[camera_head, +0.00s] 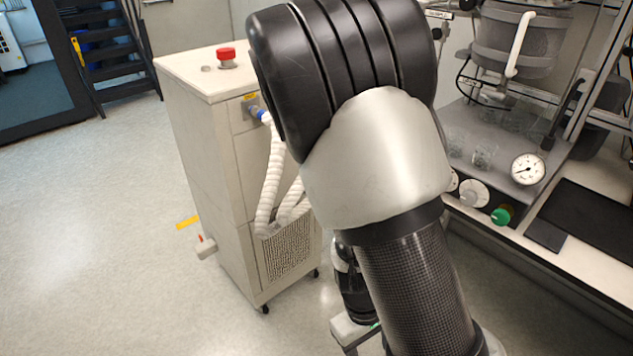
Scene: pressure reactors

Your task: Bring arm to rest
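My arm fills the middle of the head view, with a black ribbed joint, a silver elbow shell and a dark woven-pattern link running down to the bottom edge. Behind that link, low in the picture, a black wrist-like part and a pale grey block show, which may be part of my gripper (352,328). No fingertips can be made out, so I cannot tell whether it is open or holds anything. The rest of the arm's end is hidden or cut off.
A pale cabinet on casters (205,150) with a red button (226,56) and white hoses (272,185) stands left of my arm. At right is a reactor bench with a gauge (528,169), green knob (501,215) and vessel (515,45). Floor (90,240) at left is clear.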

